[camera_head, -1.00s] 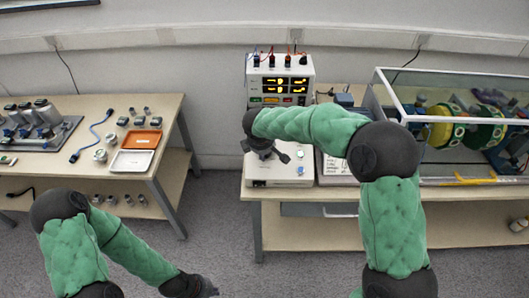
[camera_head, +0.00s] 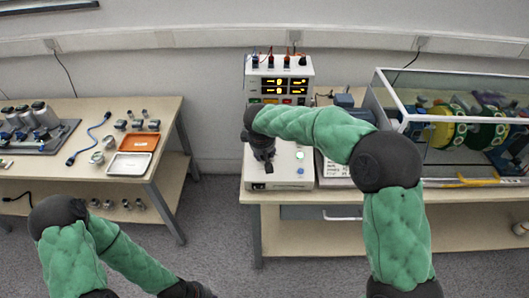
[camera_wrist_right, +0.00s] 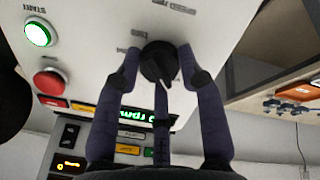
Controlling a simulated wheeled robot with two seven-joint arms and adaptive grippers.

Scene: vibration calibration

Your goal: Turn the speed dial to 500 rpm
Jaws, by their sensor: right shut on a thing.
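The speed dial (camera_wrist_right: 157,62) is a black knob with a pale pointer line on the white face of the control box (camera_head: 288,178). My right gripper (camera_wrist_right: 160,72) is shut on it, with fingers at both sides of the knob. In the head view my right gripper (camera_head: 264,160) is over the left part of the box and hides the dial. The scale marks around the dial are too blurred to read. My left gripper (camera_head: 203,292) is low at the bottom edge, partly cut off.
A lit green START button (camera_wrist_right: 38,34) and a red button (camera_wrist_right: 48,82) sit beside the dial. A power supply (camera_head: 280,68) with yellow readouts stands behind. A glass-walled rig (camera_head: 400,108) stands to the right. The left table (camera_head: 70,185) holds trays and small parts.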

